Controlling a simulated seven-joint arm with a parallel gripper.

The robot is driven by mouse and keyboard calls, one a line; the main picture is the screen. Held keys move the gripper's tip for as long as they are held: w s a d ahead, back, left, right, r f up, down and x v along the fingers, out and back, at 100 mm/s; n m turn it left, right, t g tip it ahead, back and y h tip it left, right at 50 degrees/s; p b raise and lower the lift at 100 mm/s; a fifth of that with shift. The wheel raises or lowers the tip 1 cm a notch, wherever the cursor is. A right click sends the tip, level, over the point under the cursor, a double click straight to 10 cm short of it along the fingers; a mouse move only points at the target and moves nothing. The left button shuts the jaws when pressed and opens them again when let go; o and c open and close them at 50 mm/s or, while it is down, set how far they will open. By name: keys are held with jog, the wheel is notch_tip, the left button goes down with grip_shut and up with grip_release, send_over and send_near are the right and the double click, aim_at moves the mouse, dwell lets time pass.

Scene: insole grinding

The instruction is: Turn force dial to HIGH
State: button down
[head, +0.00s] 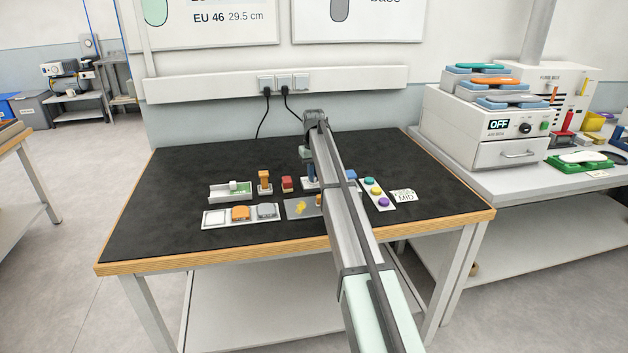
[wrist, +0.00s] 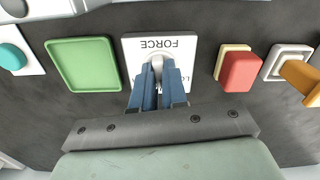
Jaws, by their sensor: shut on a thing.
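The force dial (wrist: 157,64) is a light grey knob on a white plate (wrist: 131,45) in the wrist view. The plate reads FORCE upside down, and part of a second label, seemingly LO, shows beside the fingers. My gripper (wrist: 158,88) has its blue fingers shut on the knob. The fingers cover much of the plate, so the knob's pointer and the HIGH mark cannot be made out. In the head view my arm reaches over the black table (head: 180,165) and hides most of the dial.
In the wrist view a green square plate (wrist: 82,64) lies left of the dial, with a red block (wrist: 240,70) and an orange lever (wrist: 300,78) to the right. In the head view a MID card (head: 404,196) lies right of a panel with coloured buttons (head: 372,190).

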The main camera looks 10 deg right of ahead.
jog(key=shift+m, duration=1.1)
jog(key=m, duration=1)
jog(key=shift+m, duration=0.4)
jog(key=c, duration=1.3)
grip_release()
jog(key=shift+r, duration=0.1)
jog(key=shift+r, duration=3.45)
